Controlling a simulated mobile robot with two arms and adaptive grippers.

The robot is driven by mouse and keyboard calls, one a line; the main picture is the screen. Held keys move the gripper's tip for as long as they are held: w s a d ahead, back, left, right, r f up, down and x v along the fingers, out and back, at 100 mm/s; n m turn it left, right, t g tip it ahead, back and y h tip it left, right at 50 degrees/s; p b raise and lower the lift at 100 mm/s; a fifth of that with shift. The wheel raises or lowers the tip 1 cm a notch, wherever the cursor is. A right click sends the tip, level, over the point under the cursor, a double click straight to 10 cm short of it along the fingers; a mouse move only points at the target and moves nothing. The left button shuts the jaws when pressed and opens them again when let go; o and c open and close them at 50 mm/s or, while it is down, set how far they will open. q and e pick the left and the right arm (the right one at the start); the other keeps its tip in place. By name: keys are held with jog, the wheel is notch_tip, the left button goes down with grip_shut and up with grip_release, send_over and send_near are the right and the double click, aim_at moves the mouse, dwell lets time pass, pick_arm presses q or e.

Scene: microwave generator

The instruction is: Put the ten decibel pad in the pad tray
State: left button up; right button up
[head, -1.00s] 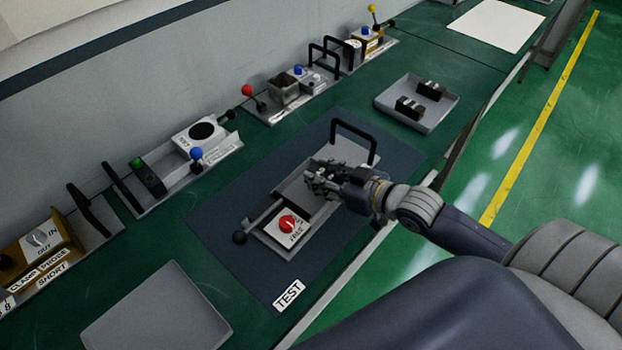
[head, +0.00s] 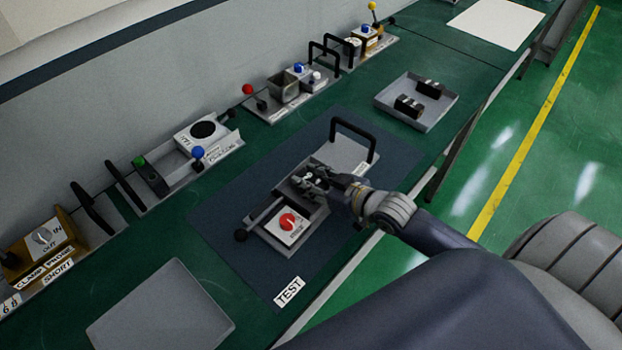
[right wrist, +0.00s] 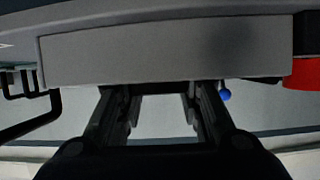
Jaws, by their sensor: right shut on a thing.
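My right gripper (head: 312,180) is down at the middle of the grey test fixture (head: 272,240) on the dark mat. It is shut on a small dark piece that the fingers mostly hide; I cannot read any label on it. In the right wrist view the fingers (right wrist: 162,105) meet the edge of a grey block (right wrist: 165,52). The pad tray (head: 384,100) is a shallow grey tray at the upper right with two black blocks (head: 408,106) (head: 429,89) in it. My left gripper is out of view.
Units with coloured knobs line the wall. A flat grey plate (head: 160,310) lies front left. The mat (head: 232,250) beside the fixture is clear.

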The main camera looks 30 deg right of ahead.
jog(key=o, duration=1.1)
jog(key=shift+f, duration=0.1)
jog(key=b+v, duration=0.1)
jog(key=v, duration=0.9)
jog(key=shift+v, duration=1.1)
